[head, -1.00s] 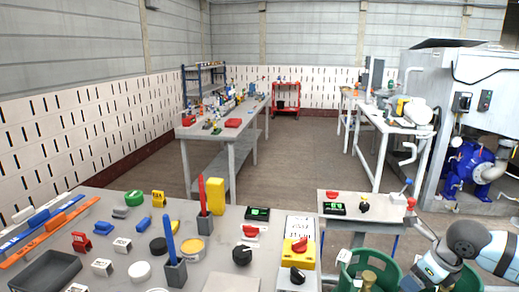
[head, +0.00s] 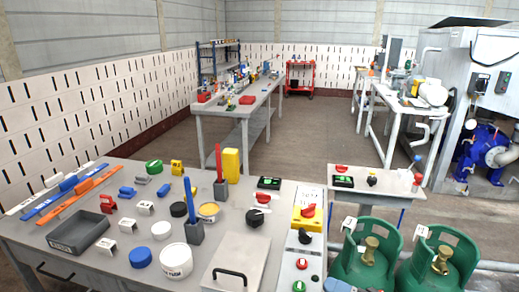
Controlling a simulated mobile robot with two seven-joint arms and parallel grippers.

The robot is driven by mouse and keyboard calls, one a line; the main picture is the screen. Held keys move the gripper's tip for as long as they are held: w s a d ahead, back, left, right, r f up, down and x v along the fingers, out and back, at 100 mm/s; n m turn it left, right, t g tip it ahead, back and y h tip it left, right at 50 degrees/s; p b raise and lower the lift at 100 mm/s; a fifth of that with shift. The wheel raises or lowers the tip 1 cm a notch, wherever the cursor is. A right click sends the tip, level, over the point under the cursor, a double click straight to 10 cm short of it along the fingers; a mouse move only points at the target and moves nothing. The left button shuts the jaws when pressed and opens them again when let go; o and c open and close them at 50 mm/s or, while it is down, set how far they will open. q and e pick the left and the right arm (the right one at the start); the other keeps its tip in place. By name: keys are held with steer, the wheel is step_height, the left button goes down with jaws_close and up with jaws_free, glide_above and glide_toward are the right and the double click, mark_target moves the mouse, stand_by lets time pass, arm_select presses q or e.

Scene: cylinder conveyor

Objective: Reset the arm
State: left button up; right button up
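Neither of my grippers shows in the head view now, and no part of an arm can be made out with certainty. Two green gas cylinders with brass valves stand at the lower right, a left one (head: 362,262) and a right one (head: 436,262). Both are upright, side by side, and cut off by the bottom edge of the picture. Nothing is holding either of them.
A grey workbench (head: 135,203) with knobs, blocks and a grey tray (head: 78,231) fills the lower left. A small side table (head: 395,187) stands behind the cylinders. Longer tables (head: 240,110) and a large grey machine (head: 485,120) stand farther back. Open floor (head: 305,140) lies between.

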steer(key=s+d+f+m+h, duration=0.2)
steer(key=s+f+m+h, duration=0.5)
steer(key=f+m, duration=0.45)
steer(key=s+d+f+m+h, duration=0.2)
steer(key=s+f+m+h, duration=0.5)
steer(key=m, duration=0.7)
arm_select(q)
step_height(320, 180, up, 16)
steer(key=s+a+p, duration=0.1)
steer(key=p, duration=2)
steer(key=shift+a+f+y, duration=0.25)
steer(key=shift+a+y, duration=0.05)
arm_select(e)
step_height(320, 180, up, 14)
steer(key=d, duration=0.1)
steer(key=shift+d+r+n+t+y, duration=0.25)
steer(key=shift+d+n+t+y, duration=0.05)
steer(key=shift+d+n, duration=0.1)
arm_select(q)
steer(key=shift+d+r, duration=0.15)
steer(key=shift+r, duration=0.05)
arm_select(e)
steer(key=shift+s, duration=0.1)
